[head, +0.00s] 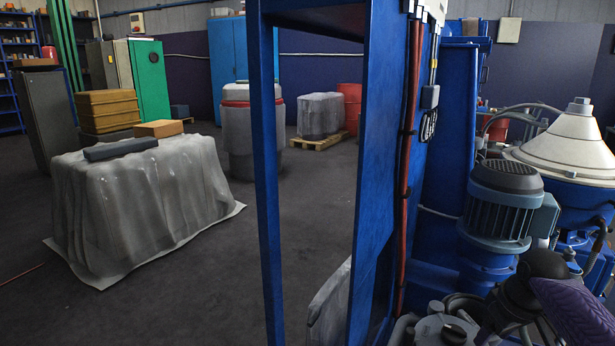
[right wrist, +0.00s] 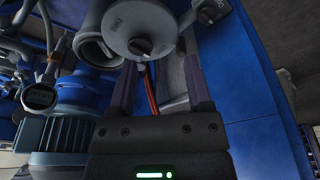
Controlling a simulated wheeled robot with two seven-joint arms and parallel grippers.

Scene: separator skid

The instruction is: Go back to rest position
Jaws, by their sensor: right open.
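My right gripper (right wrist: 160,62) shows in the right wrist view with its two dark fingers apart and nothing visible held between them. A round grey cap or housing with a dark knob (right wrist: 140,28) lies just beyond the fingertips. I cannot tell whether the fingers touch it. In the head view my right arm, with a purple sleeve (head: 578,310), is at the lower right, low in front of the separator skid. The fingertips cannot be made out clearly there. My left gripper is in neither view.
A blue frame post (head: 266,170) and blue panel stand close in front. A blue motor (head: 499,205) and a pale conical separator (head: 572,145) are at right, close to my right arm. A sheet-covered block (head: 140,205) stands at left; open floor lies between.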

